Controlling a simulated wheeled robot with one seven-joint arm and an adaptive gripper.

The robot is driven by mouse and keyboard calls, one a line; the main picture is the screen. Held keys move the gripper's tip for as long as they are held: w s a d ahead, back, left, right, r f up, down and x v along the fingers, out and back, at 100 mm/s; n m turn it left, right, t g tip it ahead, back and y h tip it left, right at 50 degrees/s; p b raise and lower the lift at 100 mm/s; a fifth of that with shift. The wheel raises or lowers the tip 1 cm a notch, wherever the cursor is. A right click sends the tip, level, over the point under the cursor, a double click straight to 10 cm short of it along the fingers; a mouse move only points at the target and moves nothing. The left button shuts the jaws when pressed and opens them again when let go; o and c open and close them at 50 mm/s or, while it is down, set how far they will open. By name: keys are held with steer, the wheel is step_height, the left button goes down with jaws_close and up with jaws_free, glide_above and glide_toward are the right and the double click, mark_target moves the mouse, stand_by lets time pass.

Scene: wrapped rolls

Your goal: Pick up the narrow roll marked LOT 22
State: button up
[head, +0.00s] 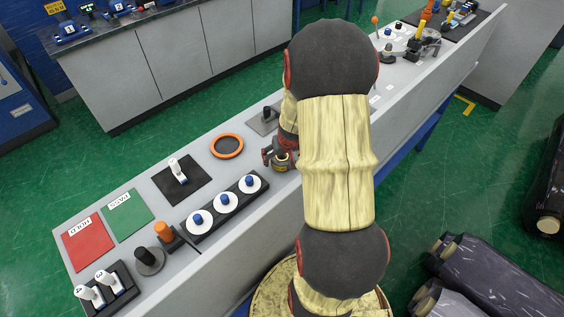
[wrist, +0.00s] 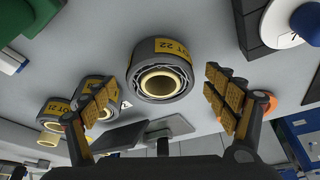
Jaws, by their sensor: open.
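The roll marked LOT 22 (wrist: 160,72) is dark, with a yellow label band and a pale tan core ring. It stands on the grey bench top in the wrist view. My gripper (wrist: 160,94) is open, with one finger to each side of this roll in the picture; I see no clear contact. A similar roll marked LOT 21 (wrist: 52,113) is at the left, and another labelled roll (wrist: 97,86) is partly hidden by the left finger. In the head view my gripper (head: 279,158) is low over the bench, and my arm hides much around it.
On the bench (head: 220,262) are a black rack (head: 211,222) with white discs and blue knobs, an orange ring (head: 227,146), a green PASS mat (head: 129,213) and a red HOLD mat (head: 87,241). Large dark rolls (head: 490,275) lie on the floor at right.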

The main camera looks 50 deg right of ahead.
steer(key=shift+x, duration=0.95)
steer(key=shift+c, duration=0.4)
steer(key=shift+r, duration=0.1)
steer(key=c, duration=1.4)
